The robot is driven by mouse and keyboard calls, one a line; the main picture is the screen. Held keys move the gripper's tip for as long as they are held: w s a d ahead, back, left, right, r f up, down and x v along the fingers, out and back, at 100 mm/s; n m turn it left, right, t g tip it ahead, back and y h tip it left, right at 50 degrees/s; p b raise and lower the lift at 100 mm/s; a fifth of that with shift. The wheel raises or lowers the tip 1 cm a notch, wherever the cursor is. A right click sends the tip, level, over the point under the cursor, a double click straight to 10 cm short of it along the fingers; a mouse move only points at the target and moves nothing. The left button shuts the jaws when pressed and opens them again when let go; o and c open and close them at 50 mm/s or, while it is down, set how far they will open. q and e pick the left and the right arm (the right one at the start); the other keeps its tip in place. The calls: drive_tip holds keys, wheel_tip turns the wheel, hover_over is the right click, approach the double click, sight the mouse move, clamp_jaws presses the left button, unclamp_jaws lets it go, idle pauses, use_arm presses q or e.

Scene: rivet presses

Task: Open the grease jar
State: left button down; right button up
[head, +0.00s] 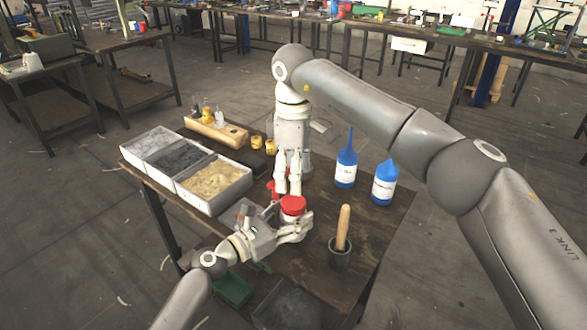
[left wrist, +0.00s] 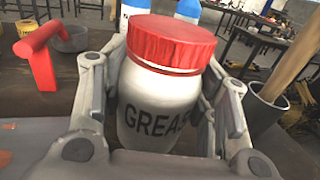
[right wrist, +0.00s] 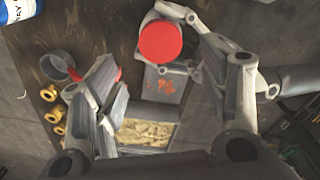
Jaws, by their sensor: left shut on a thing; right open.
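The grease jar is a white jar (left wrist: 160,105) lettered "GREASE" with a red lid (left wrist: 172,42) on it. In the head view the red lid (head: 293,206) shows at the middle of the table. My left gripper (head: 300,228) is shut around the jar's body from the left, and the jar stands upright. My right gripper (head: 288,185) points down just behind the jar, open and empty. In the right wrist view the lid (right wrist: 160,42) lies beyond and between the open fingers of that gripper (right wrist: 165,95), apart from them.
A three-part tray (head: 215,206) of powders stands at left. Two blue-capped bottles (head: 346,165) (head: 384,185) stand at right. A dark cup (head: 339,256) with a wooden handle stands near the front right. A red-handled tool (left wrist: 40,55) is close to the jar.

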sight(294, 201)
wheel_tip(294, 201, down, 7)
drive_tip(key=shift+f, duration=0.2)
idle(0.3)
